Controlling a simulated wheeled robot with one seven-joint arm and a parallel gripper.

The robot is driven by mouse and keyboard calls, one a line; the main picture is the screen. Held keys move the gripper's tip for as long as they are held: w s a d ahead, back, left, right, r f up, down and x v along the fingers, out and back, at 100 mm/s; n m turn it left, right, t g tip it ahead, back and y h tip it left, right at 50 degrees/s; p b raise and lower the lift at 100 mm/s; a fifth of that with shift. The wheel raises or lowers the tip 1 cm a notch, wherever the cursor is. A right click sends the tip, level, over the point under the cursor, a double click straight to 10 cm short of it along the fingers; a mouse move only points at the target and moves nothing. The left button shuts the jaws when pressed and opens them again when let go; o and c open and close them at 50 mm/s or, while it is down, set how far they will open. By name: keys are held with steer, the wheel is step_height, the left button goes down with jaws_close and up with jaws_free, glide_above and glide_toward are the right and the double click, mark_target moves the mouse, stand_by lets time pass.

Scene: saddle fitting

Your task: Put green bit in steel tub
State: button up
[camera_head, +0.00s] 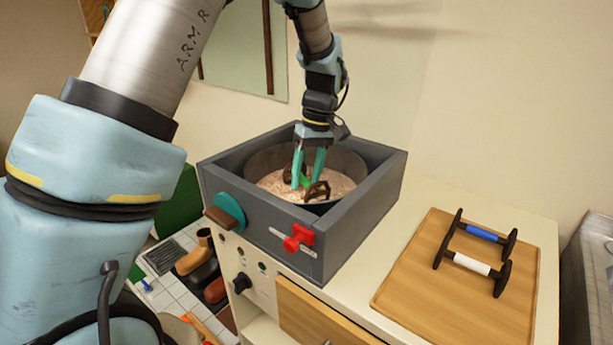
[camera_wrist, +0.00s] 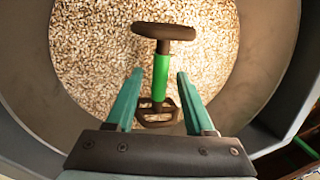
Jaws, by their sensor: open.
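The green bit (camera_head: 317,190) lies in the steel tub (camera_head: 345,162), on the pale grainy filling. It has a green middle bar and dark brown end pieces. In the wrist view the green bit (camera_wrist: 162,75) runs away from my gripper, with one end piece far and the other near. The tub's inner wall (camera_wrist: 268,75) curves around it. My gripper (camera_head: 307,176) points down into the tub with its teal fingers open. In the wrist view the fingertips (camera_wrist: 160,76) show on either side of the green bar, with gaps between. Contact with the bit cannot be told.
The tub sits inside a grey square box (camera_head: 352,230) with a red knob (camera_head: 298,238). To the right, a wooden board (camera_head: 425,285) holds a blue bit (camera_head: 482,233) and a white bit (camera_head: 472,264). Boots (camera_head: 200,265) stand on the floor at left.

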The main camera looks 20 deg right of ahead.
step_height(320, 180, up, 12)
steer(key=d+b, duration=0.2)
steer(key=shift+w+d, duration=0.15)
steer(key=shift+r, duration=0.1)
stand_by(0.4)
